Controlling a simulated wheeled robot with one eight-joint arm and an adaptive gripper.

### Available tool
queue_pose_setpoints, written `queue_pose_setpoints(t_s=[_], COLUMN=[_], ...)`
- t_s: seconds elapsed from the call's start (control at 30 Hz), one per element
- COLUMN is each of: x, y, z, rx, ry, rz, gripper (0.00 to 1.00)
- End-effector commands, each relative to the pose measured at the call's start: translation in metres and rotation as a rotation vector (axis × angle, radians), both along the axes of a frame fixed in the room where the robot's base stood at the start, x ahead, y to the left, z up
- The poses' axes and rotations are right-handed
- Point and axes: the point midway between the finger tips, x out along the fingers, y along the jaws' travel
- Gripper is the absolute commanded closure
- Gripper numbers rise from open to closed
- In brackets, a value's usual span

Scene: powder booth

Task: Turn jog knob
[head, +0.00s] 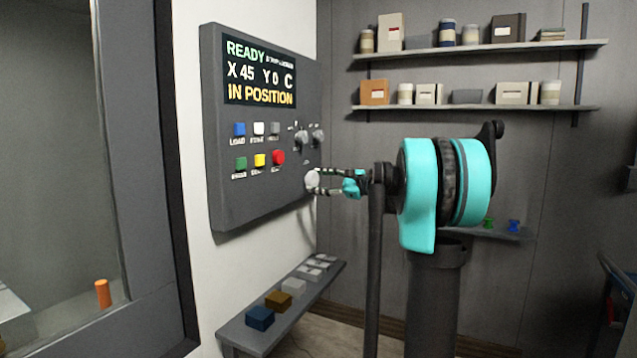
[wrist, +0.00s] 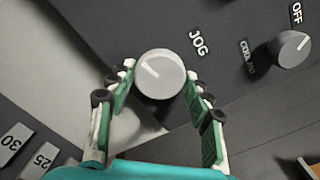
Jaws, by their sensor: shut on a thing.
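The jog knob (wrist: 160,75) is a round light-grey dial with a white pointer line, beside the JOG label in the wrist view. In the head view the jog knob (head: 312,181) is at the lower right of the dark control panel (head: 225,150). My gripper (wrist: 158,85) has its green-padded fingers on either side of the knob, shut on it. It also shows in the head view (head: 318,182), reaching the panel from the right. The panel screen (head: 260,74) reads READY, X 45, Y 0 and IN POSITION.
Beside the jog knob is a coolant knob (wrist: 289,48) with an OFF label. Coloured buttons, including a red one (head: 278,157), sit left of my gripper. A low shelf (head: 322,283) with several small blocks lies below the panel. Wall shelves (head: 480,50) hold boxes and jars.

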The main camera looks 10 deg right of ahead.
Motion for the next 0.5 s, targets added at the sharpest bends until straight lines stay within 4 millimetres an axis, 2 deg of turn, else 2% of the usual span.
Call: queue_pose_setpoints(t_s=[0.4,0.43,0.5], x=[-0.0003,-0.0003,-0.0003], y=[-0.0006,-0.0006,-0.0004], z=[-0.0013,-0.0013,-0.0012], rx=[0.002,0.002,0.002], ry=[0.006,0.006,0.006], rz=[-0.001,-0.001,-0.001], gripper=[0.78,0.47,0.39])
